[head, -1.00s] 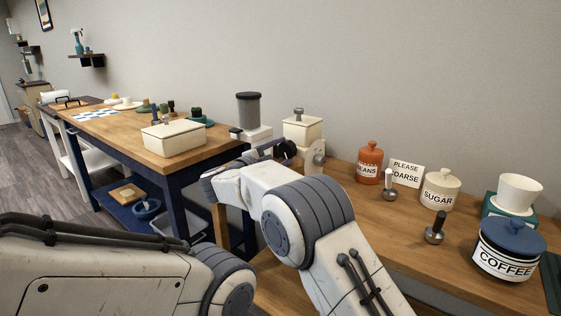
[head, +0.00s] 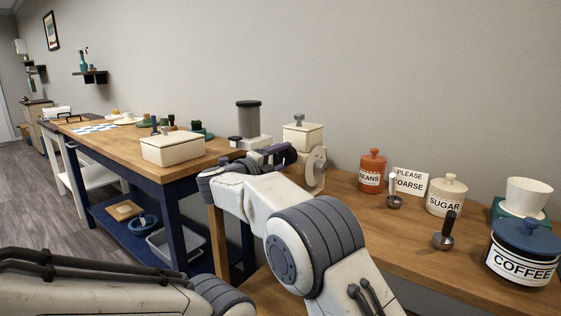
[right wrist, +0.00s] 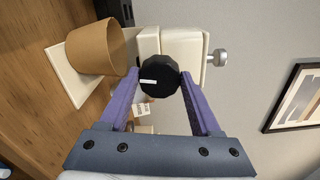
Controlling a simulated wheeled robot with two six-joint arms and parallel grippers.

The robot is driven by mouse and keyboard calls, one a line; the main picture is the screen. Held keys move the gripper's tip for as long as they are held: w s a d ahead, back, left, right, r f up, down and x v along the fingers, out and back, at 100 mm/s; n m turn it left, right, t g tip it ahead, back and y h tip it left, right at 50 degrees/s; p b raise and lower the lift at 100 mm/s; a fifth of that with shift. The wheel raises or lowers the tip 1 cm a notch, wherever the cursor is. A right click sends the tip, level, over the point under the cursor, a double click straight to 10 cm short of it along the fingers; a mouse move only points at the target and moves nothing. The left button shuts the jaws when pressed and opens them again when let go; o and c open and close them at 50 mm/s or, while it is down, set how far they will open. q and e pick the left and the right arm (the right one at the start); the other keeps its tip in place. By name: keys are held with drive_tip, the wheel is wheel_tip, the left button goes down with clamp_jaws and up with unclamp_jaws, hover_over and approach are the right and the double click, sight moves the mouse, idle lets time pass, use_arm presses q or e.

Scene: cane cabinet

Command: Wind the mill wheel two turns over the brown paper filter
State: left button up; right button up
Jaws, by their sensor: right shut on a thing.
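In the right wrist view, my right gripper (right wrist: 160,79) is shut on a round black knob (right wrist: 158,72) with a white mark, in front of the cream mill body (right wrist: 182,42). The brown paper filter (right wrist: 96,47) sits on a white base beside the mill, apart from my fingers. In the head view my right gripper (head: 281,155) is at the mill's left side. My left gripper is out of view.
An orange beans jar (head: 372,172), a sign (head: 411,181), a sugar jar (head: 446,196), two dark-handled tampers and a coffee jar (head: 522,255) stand to the right. A lidded cream box (head: 172,149) is on the blue table at left.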

drive_tip(key=shift+a+r, duration=0.1)
drive_tip(key=shift+a, duration=0.05)
drive_tip(key=o, duration=1.4)
drive_tip(key=shift+c, duration=0.2)
